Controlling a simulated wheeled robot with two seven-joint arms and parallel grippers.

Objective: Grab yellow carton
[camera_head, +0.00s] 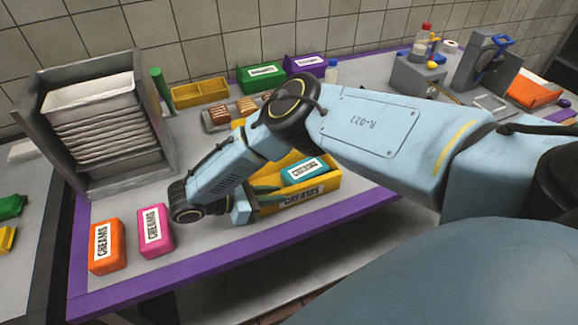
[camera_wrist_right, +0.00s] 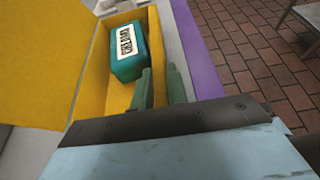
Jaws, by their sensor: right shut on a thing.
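The yellow carton (camera_head: 326,187) is an open box with a "CREAMS" label on its front, standing near the table's front edge. It also shows in the right wrist view (camera_wrist_right: 97,78), with a broad yellow flap at left. A teal pack (camera_head: 290,177) lies inside it and also shows in the right wrist view (camera_wrist_right: 128,66). My right gripper (camera_head: 266,190) is at the carton's left end, its green fingers shut on the carton's wall. In the right wrist view, one finger is inside and one outside the wall (camera_wrist_right: 160,88). My right arm hides the carton's back part. My left gripper is not in view.
Orange (camera_head: 107,254) and pink (camera_head: 155,231) packs lie on the table (camera_head: 215,250) at front left. A grey rack (camera_head: 165,135) of white trays stands behind them. A yellow tray (camera_head: 200,95), green box (camera_head: 263,77) and purple box (camera_head: 306,66) stand at the back.

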